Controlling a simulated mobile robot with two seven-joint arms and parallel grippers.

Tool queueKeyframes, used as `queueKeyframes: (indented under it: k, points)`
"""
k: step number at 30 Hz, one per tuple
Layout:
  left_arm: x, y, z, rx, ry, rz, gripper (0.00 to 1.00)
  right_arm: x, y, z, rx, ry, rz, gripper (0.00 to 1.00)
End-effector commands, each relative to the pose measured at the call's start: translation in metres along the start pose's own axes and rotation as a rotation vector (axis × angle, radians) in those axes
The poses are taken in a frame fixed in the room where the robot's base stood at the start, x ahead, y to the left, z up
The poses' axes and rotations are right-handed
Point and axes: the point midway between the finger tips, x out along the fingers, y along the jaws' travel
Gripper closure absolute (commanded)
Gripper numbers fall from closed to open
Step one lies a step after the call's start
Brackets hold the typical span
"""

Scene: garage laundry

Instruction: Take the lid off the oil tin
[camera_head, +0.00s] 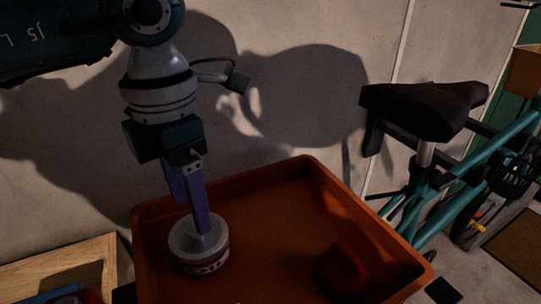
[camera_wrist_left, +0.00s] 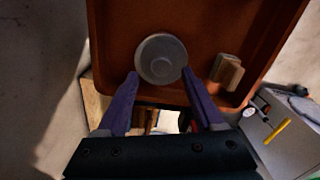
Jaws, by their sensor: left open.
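The oil tin (camera_head: 206,266) stands upright in the near left part of an orange-brown tray (camera_head: 285,190). Its round grey lid (camera_head: 184,246) sits on top, with a raised middle knob; the lid also shows in the left wrist view (camera_wrist_left: 161,46). My left gripper (camera_head: 193,215) points down at the lid, its purple fingers apart. In the left wrist view the fingertips (camera_wrist_left: 160,74) lie on either side of the lid's lower part, with no firm grip visible. Whether a finger touches the lid, I cannot tell. My right gripper is not in view.
A red block-like object (camera_head: 342,270) lies in the tray to the right of the tin. The tray has raised walls. A bicycle (camera_head: 430,185) stands at the right, and a pale wall is behind. A wooden box (camera_head: 65,268) is at lower left.

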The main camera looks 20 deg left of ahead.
Motion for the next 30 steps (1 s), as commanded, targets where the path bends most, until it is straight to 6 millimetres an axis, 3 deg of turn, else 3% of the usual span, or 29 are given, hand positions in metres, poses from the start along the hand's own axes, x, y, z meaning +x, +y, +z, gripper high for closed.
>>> queueKeyframes:
  k: [6,14,30]
  points:
    - [0.029,-0.002,0.001,0.001,0.002,-0.002,0.31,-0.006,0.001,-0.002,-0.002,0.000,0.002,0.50]
    - [0.033,-0.002,0.002,0.002,0.000,0.000,0.31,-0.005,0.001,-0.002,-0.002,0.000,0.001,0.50]
    - [0.032,-0.001,0.002,0.002,0.000,0.000,0.91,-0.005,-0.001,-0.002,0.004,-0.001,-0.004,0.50]
